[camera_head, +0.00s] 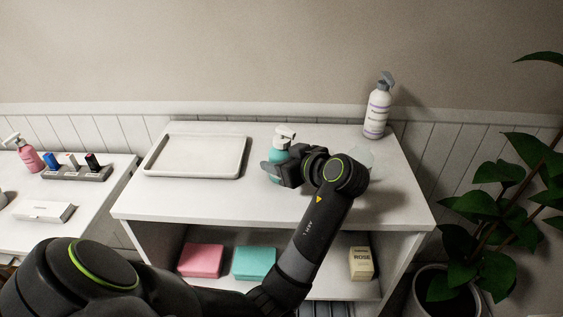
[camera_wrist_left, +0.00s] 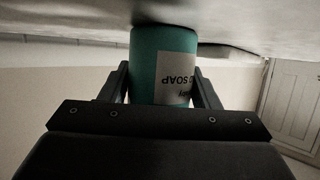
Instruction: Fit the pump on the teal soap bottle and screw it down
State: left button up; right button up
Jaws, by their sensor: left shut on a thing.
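The teal soap bottle (camera_head: 278,148) stands upright on the white table, right of the tray. In the left wrist view the bottle (camera_wrist_left: 146,70) appears upside down, with its white label and the word SOAP, and its base meets the tabletop. A white pump (camera_head: 285,132) sits at the top of the bottle; I cannot tell if its collar is screwed tight. My left gripper (camera_head: 277,172) is shut on the bottle's body, a finger on each side. The gripper and wrist hide the bottle's lower right part. My right gripper is not in view.
An empty white tray (camera_head: 150,171) lies on the table's left. A white spray bottle (camera_head: 377,112) stands at the back right. A pale round thing (camera_head: 361,155) is partly hidden behind my wrist. A plant (camera_head: 485,205) stands at right.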

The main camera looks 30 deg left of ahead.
aim_at(282, 127)
pick_arm(q)
notch_tip(282, 127, up, 10)
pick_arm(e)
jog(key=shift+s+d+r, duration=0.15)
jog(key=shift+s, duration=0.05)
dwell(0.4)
pick_arm(q)
jog(key=o, duration=0.5)
jog(key=c, duration=0.7)
jog(key=shift+c, duration=0.4)
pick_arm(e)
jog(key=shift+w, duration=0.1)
pick_arm(q)
jog(key=shift+w, duration=0.1)
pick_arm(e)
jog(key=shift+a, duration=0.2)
